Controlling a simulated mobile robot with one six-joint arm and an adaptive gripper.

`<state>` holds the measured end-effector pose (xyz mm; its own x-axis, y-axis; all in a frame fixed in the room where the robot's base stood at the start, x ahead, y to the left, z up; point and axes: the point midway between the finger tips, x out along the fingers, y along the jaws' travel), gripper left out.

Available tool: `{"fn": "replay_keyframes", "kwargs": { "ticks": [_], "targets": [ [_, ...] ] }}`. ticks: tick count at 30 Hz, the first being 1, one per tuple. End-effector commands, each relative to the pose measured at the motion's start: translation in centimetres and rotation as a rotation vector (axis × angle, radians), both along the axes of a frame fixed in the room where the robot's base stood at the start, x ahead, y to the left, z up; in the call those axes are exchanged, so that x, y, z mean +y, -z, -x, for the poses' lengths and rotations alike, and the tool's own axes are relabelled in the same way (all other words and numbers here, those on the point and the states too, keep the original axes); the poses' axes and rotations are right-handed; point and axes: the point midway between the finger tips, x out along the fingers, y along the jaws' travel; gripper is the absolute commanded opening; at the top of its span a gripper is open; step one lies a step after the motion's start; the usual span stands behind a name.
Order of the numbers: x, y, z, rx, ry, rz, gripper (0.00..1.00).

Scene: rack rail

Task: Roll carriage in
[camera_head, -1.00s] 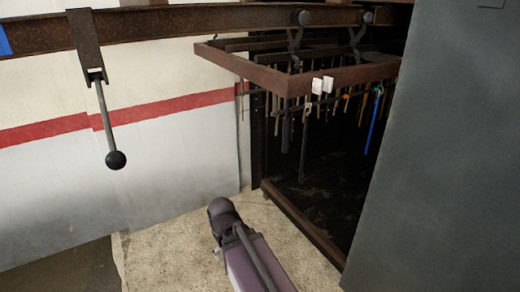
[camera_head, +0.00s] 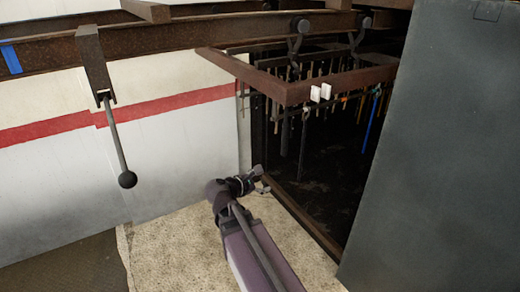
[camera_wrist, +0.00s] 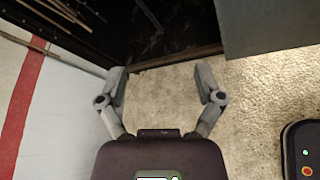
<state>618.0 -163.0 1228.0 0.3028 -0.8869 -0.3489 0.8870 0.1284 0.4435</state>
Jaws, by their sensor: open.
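The carriage (camera_head: 340,82) is a rusty brown frame hung by rollers (camera_head: 300,25) from an overhead rail (camera_head: 190,32). Several rods and tools hang from it, one of them blue, and two small white tags (camera_head: 320,92) sit on its near corner. Its rear part is inside a dark enclosure (camera_head: 320,200), and its near corner sticks out to the left of the opening. My gripper (camera_head: 262,180) is low, below the carriage and near the opening's lower sill. In the wrist view, my gripper (camera_wrist: 162,82) is open with nothing between its fingers.
A grey door panel (camera_head: 440,150) stands at right. A brown sill (camera_head: 300,222) edges the opening. Pale floor (camera_head: 170,250) is clear in front.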

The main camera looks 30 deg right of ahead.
Motion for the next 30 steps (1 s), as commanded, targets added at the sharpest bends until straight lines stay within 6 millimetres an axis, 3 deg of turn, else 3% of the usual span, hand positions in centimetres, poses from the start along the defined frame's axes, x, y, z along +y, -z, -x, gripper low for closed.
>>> {"fn": "replay_keyframes", "kwargs": {
  "ticks": [1, 3, 10, 15, 30],
  "targets": [
    [-0.3, -1.9, -0.5, 0.047, -0.032, 0.078, 0.86],
    [-0.6, -3.8, -1.0, 0.117, -0.074, 0.189, 0.86],
    [-0.7, -7.9, -2.1, 0.288, -0.146, 0.439, 0.86],
    [-0.7, -8.8, -2.4, 0.331, -0.158, 0.501, 0.86],
    [-0.9, -8.7, -2.3, 0.332, -0.156, 0.501, 0.86]
  ]
}}
